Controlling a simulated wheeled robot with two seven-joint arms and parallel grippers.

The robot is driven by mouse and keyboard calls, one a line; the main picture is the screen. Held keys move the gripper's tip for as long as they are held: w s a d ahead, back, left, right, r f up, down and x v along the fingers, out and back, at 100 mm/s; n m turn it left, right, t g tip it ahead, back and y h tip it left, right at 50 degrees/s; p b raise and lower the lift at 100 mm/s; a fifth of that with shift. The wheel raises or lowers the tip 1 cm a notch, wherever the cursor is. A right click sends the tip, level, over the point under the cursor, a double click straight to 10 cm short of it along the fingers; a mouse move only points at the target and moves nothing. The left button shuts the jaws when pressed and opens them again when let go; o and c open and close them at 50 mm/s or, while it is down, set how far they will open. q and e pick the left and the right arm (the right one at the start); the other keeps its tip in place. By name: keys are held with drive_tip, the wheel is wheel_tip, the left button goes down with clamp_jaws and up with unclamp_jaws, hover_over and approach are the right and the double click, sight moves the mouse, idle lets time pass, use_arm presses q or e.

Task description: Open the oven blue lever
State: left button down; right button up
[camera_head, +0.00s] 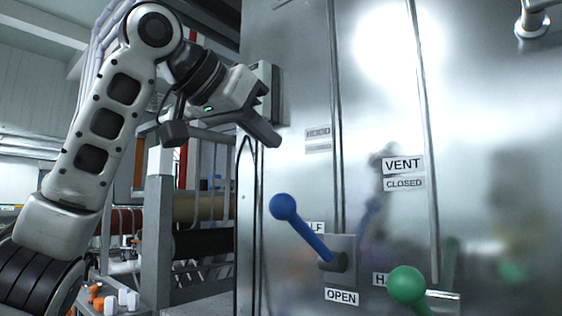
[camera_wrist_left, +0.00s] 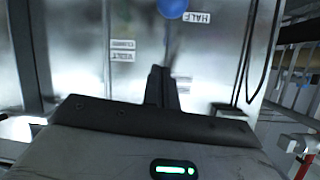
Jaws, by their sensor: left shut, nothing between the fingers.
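The blue lever (camera_head: 312,236) is mounted on a grey block on the steel oven front (camera_head: 300,180). Its rod slants up and left from the pivot to a round blue knob (camera_head: 283,206). It passes near a partly covered label ending in "LF", with an OPEN label below the pivot. My left gripper (camera_head: 272,138) is shut and empty, above the blue knob and apart from it. In the left wrist view, the closed fingers (camera_wrist_left: 162,86) point toward the steel front, and the knob (camera_wrist_left: 172,7) shows at the top edge beside the HALF label. My right gripper is not in view.
A green-knobbed lever (camera_head: 407,285) stands right of the blue one. VENT and CLOSED labels (camera_head: 403,165) are on the steel panel. A chrome fitting (camera_head: 533,20) juts out at top right. A grey frame with rollers (camera_head: 200,208) stands left of the oven.

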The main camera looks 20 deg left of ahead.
use_arm(q)
drive_tip(key=w+f, duration=0.2)
drive_tip(key=w+d+f+p, duration=0.1)
drive_tip(key=f, duration=0.1)
drive_tip(key=w+d+f+p, duration=0.1)
drive_tip(key=w+f, duration=0.1)
drive_tip(key=shift+w, duration=0.35)
drive_tip(key=shift+s+a+f, duration=0.1)
drive_tip(key=shift+s+f, duration=0.15)
drive_tip(key=shift+f, duration=0.15)
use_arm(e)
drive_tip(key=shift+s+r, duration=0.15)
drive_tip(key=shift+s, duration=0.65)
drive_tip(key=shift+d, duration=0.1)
